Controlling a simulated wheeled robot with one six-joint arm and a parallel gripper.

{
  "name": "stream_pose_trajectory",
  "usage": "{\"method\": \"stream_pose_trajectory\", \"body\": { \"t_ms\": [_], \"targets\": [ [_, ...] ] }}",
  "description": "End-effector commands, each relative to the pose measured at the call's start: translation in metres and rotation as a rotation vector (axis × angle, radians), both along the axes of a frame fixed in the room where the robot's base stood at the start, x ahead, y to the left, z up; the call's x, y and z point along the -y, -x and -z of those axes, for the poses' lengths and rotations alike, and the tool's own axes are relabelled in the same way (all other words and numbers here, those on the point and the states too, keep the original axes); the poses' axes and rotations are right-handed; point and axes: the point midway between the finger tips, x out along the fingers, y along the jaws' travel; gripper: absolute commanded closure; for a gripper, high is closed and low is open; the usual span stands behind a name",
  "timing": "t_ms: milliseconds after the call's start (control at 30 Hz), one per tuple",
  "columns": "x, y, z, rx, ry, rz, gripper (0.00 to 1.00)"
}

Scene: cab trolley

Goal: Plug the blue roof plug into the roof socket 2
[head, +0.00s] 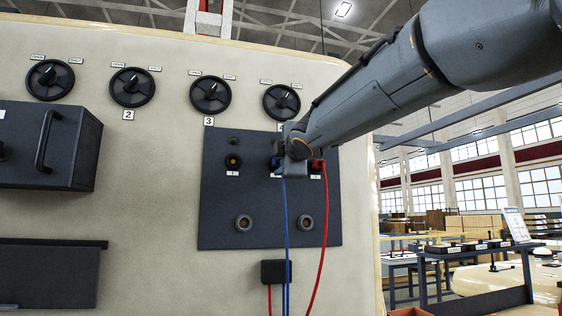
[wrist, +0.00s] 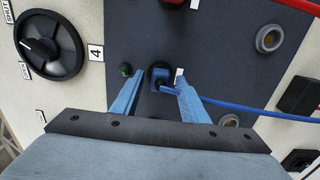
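The blue roof plug (head: 276,162) sits at the middle socket of the dark panel, partly covered by my gripper (head: 286,152) in the head view. In the wrist view the blue plug (wrist: 161,76) is at the black round roof socket 2 (wrist: 152,70), and appears seated in it; the exact depth is hard to tell. My gripper's two blue fingers (wrist: 159,82) stand apart on either side of the plug, with a visible gap. The fingers look open. The blue cable (wrist: 250,111) leads from the plug past the right finger.
A red plug (head: 318,163) with a red cable (head: 325,215) sits in the right socket. The left socket (head: 233,161) is empty. Two round metal ports (head: 243,223) are lower on the panel. Black rotary knobs (head: 281,102) line the top. A black box (head: 275,272) is below.

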Motion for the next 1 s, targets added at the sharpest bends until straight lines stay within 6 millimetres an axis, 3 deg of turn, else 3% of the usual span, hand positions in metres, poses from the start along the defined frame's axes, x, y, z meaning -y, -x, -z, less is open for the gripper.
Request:
{"method": "stream_pose_trajectory", "body": {
  "t_ms": [367,800,1000],
  "targets": [
    [0.001,0.005,0.000,0.001,0.000,0.000,0.57],
    [0.018,0.063,-0.001,0.001,0.000,-0.001,0.57],
    [0.021,0.075,0.000,0.000,0.000,0.000,0.57]
  ]
}}
